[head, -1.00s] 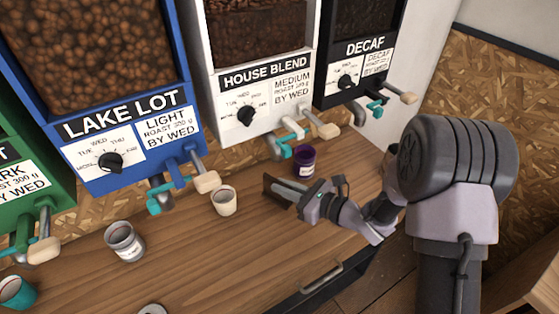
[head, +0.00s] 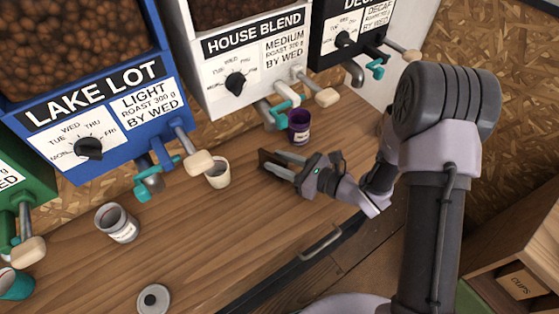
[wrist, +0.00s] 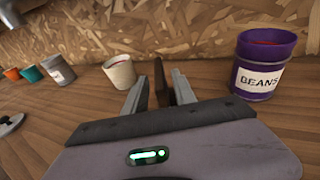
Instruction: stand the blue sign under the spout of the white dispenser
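The white dispenser (head: 240,75), labelled House Blend, hangs at the back; its grey spout (head: 264,113) has a teal lever beside it. My gripper (head: 279,162) is low over the wooden counter, below and in front of that spout. Its two fingers are apart, one on each side of a thin dark brown board (head: 267,164), which also shows edge-on between the fingers in the wrist view (wrist: 160,83). No blue face is visible, so I cannot tell whether this board is the sign. Any contact with the fingers is unclear.
A purple beans tin (head: 299,126) stands right of the fingers, a cream cup (head: 218,173) left of them. A grey tin (head: 117,222) and a round lid (head: 153,299) are farther left. Blue (head: 105,110) and black (head: 350,35) dispensers flank the white one. The front counter is mostly clear.

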